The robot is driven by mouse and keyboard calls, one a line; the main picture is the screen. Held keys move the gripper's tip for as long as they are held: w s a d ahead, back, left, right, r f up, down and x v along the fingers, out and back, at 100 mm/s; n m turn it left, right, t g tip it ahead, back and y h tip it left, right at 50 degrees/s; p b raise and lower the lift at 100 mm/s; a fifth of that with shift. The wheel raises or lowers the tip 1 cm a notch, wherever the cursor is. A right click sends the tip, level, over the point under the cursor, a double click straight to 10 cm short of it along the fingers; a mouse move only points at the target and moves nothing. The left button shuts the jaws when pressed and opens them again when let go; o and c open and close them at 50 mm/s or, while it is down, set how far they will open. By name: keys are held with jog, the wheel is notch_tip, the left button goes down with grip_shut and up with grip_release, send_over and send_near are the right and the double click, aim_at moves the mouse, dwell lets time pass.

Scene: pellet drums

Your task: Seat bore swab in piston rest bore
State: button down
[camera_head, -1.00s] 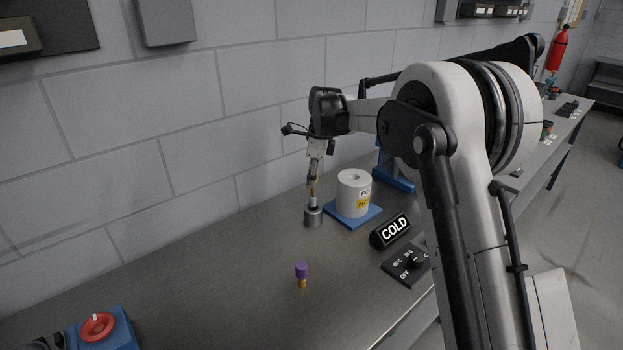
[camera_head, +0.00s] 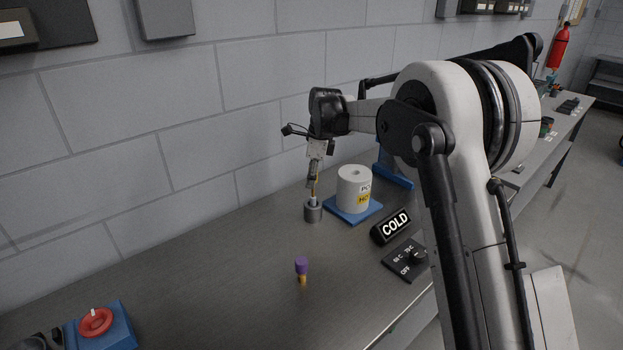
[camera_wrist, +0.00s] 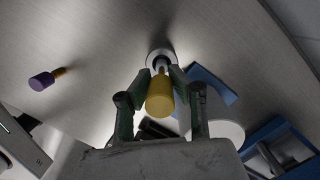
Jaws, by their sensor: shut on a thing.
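The bore swab shows a yellow handle (camera_wrist: 160,96) in the wrist view, with a pale shaft beyond it. My gripper (camera_wrist: 162,78) is shut on the handle, one finger on each side. It also shows in the head view (camera_head: 314,182), pointing down. The piston rest, a short grey cylinder (camera_head: 313,212), stands on the bench directly below. It also shows in the wrist view as a pale ring (camera_wrist: 160,55). The pale lower end of the swab meets the top of the rest. How deep it is in the bore is hidden.
A white drum (camera_head: 353,188) on a blue base stands close right of the rest. A COLD sign (camera_head: 391,226) and dial panel (camera_head: 408,262) lie nearer the front edge.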

aim_at(312, 197)
jog(key=shift+f+b, duration=1.35)
jog(key=shift+f, duration=0.85)
dwell(0.5)
jog(key=c, duration=1.5)
grip_release()
jog(key=shift+r, duration=0.1)
